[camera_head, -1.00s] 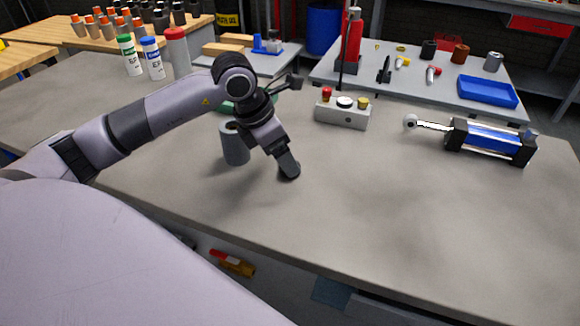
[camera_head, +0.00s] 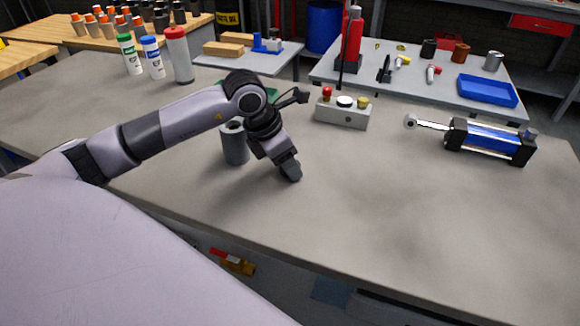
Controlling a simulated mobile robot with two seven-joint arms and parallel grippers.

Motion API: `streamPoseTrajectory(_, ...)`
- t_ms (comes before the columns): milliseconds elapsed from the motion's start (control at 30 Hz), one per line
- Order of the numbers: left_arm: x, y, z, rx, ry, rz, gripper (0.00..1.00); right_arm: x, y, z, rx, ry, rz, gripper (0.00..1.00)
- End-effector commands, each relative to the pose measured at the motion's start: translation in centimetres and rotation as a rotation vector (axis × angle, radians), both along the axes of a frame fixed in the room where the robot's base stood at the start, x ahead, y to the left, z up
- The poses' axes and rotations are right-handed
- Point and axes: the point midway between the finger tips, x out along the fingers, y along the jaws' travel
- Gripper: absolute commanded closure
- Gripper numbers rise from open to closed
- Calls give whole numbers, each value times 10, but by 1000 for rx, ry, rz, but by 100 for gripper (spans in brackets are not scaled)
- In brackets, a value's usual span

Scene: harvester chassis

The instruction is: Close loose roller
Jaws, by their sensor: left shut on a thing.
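A dark grey cylinder with a hole in its top (camera_head: 235,146), perhaps the roller, stands upright on the bench, partly hidden by my left arm. My left gripper (camera_head: 284,164) points down to the right of the cylinder, apart from it and low over the bench top. It is shut on a small dark grey piece (camera_head: 291,173) at its tips; what this piece is I cannot tell. My right gripper is out of view.
A grey box with red and yellow buttons (camera_head: 343,113) stands behind my gripper. A blue hydraulic cylinder (camera_head: 489,139) lies at the right. Bottles (camera_head: 179,56) stand at the back left. The bench's front middle is clear.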

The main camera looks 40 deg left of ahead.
Motion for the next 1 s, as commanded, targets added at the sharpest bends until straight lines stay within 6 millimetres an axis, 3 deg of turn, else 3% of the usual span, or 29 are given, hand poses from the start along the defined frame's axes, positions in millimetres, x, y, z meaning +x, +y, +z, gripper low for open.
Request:
streamPoseTrajectory(267,1,0,5,0,-2,0,82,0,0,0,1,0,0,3)
streamPoseTrajectory(467,1,0,28,1,-5,0,82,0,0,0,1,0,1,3)
streamPoseTrajectory(800,1,0,119,-1,-9,1,82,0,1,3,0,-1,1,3)
streamPoseTrajectory(1000,1,0,164,-1,-4,-1,82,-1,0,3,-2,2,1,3)
